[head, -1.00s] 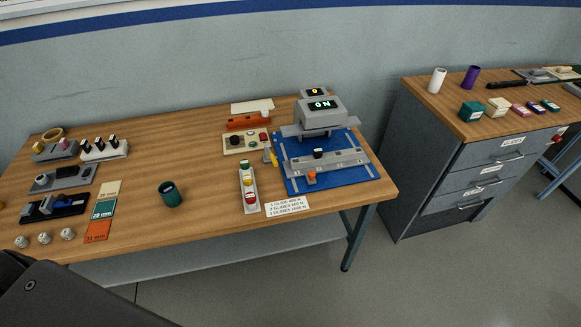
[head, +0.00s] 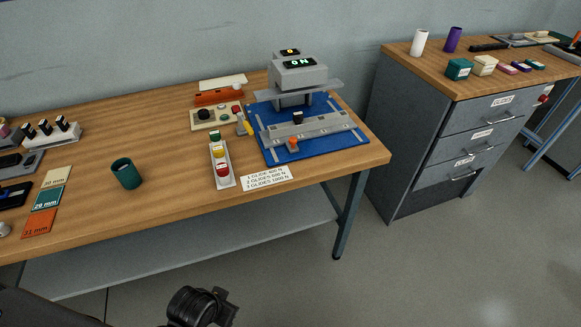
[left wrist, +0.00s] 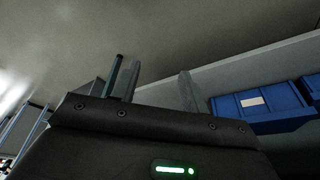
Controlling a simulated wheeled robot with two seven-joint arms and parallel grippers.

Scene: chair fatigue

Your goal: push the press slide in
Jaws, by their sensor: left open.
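The press stands on a blue base plate (head: 272,155) at the right end of the wooden bench in the head view. Its grey head (head: 298,76) carries a lit display reading 0 N. A long grey slide bar (head: 335,124) lies across the base in front of the head, with an orange knob (head: 293,146) and a small black piece (head: 297,117) on it. My left arm shows at the bottom of the head view, in front of the bench and well short of the press. In the left wrist view my left gripper (left wrist: 155,77) is open and empty. My right gripper is not in view.
A tray of coloured pieces (head: 215,181), a white label card (head: 266,177), a control box (head: 199,125) and a yellow-handled lever (head: 241,122) sit left of the press. A green cup (head: 126,173) stands farther left. A grey drawer cabinet (head: 402,137) stands to the right.

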